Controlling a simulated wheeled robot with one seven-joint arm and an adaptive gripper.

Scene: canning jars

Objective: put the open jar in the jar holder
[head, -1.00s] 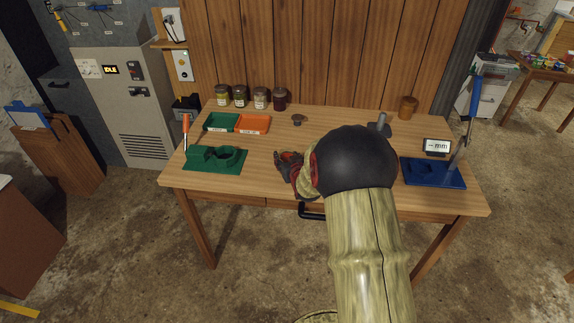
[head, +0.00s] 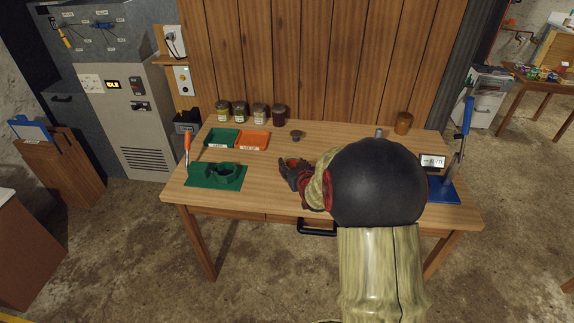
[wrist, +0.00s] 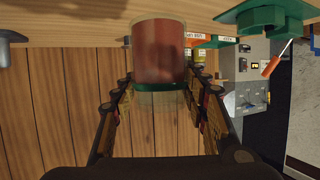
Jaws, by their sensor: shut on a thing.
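The open jar (wrist: 159,50), with reddish-brown contents, stands between my gripper's fingers in the wrist view. In the head view its orange-red top (head: 293,161) shows just above the fingers. My gripper (head: 294,174) is shut on it, over the front middle of the table; whether the jar's base touches the wood is unclear. The jar holder (head: 229,183), a green base with a raised, rounded cradle, is left of my gripper on the table. It also shows at the top right of the wrist view (wrist: 262,18). Its cradle looks empty.
Green (head: 221,136) and orange (head: 252,139) trays lie behind the holder, with several filled jars behind them. A small dark knob-like object (head: 297,134) is behind my gripper. A blue stand (head: 442,190) is at right.

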